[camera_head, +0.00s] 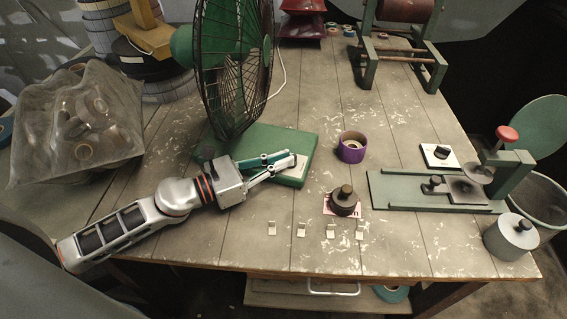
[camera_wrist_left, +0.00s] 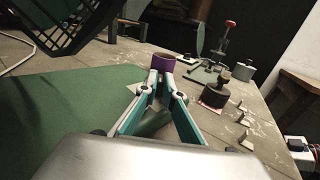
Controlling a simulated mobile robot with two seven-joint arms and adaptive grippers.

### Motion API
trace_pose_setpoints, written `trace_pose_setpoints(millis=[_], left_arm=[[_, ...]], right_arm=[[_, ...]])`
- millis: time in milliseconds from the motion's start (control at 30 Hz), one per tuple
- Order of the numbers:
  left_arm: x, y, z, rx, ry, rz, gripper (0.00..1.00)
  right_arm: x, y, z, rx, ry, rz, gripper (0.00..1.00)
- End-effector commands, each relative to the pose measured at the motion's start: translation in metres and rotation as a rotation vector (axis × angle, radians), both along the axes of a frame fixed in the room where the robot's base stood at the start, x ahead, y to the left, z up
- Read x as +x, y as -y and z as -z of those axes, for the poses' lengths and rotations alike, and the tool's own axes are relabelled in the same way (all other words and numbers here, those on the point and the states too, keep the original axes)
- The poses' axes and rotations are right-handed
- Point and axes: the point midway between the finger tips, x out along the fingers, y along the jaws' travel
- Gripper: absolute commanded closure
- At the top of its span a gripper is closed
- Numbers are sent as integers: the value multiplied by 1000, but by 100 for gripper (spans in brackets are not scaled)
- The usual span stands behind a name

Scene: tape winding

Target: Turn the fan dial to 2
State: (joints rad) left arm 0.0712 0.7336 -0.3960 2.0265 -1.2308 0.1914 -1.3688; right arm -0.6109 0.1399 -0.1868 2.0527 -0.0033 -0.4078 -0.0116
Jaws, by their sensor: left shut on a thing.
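The base also fills the left of the left wrist view (camera_wrist_left: 50,120). My left gripper (camera_head: 292,160) reaches over the front right corner of the base, where a pale plate shows beside the fingers. In the left wrist view its fingertips (camera_wrist_left: 165,72) are close together, shut on the fan dial. The fingers hide the dial, so its setting cannot be read.
A purple tape roll (camera_head: 351,148) stands right of the base. A dark round piece with a knob (camera_head: 344,201) and several small metal clips are near the front edge. A green winding fixture (camera_head: 400,190) is at right; a plastic bag of rolls (camera_head: 80,125) is at left.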

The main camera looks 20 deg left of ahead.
Motion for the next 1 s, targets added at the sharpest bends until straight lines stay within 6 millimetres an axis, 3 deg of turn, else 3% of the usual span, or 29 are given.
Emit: trace_pose_setpoints(millis=[333, 400, 433, 800, 1000], left_arm=[[1, -1, -3, 0, 4, 6, 100], [1, -1, -3, 0, 4, 6, 77], [1, -1, -3, 0, 4, 6, 76], [-1, -1, -1, 0, 0, 6, 76], [-13, -12, 1, -1, -5, 5, 76]], right_arm=[[-1, -1, -3, 1, 3, -3, 27], [-1, -1, -2, 2, 2, -3, 27], [-2, -1, -2, 1, 1, -3, 27], [-6, -2, 4, 2, -10, -7, 27], [-5, -2, 3, 3, -7, -5, 27]])
